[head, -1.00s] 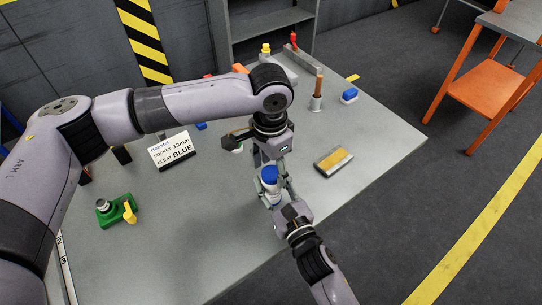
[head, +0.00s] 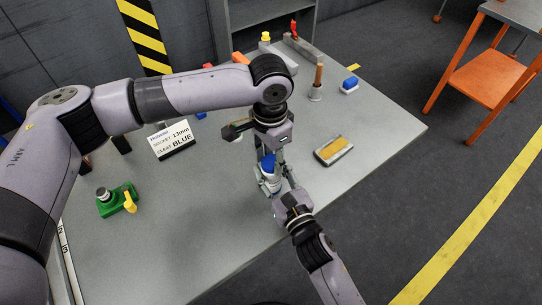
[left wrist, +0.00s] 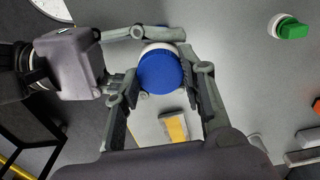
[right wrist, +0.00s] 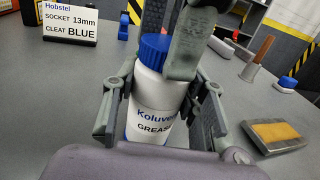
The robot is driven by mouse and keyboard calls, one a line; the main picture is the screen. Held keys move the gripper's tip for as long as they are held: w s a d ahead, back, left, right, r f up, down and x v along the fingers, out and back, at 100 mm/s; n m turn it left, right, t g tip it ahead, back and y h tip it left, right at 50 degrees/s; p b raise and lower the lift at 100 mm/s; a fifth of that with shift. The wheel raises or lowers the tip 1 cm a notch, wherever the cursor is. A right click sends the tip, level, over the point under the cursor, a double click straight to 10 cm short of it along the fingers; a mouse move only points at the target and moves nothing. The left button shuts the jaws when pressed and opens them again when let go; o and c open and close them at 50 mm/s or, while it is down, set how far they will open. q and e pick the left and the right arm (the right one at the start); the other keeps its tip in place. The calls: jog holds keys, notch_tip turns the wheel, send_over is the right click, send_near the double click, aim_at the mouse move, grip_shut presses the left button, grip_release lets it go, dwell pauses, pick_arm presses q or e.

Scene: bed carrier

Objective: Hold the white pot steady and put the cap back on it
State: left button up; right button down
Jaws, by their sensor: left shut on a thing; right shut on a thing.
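The white pot (right wrist: 153,95), labelled as grease, stands upright on the table. My right gripper (head: 272,184) is shut around its body. The blue cap (right wrist: 153,48) sits at the pot's top; it also shows from above in the left wrist view (left wrist: 160,72). My left gripper (head: 271,157) points down from above and is shut on the cap, with one finger covering part of it in the right wrist view. I cannot tell whether the cap is fully seated. White shows along one side of the cap in the left wrist view.
A sponge-like block (head: 333,150) lies right of the pot. A sign (head: 172,141) and a green fixture (head: 117,199) with a yellow handle stand to the left. A wooden-handled tool (head: 317,82) and a blue-white block (head: 349,85) are farther back. The front table area is clear.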

pick_arm(q)
jog(key=shift+c, duration=1.2)
jog(key=shift+m, duration=0.9)
jog(key=o, duration=1.4)
jog(key=shift+c, duration=0.2)
notch_tip(320, 180, up, 12)
pick_arm(e)
jog(key=c, duration=0.9)
grip_release()
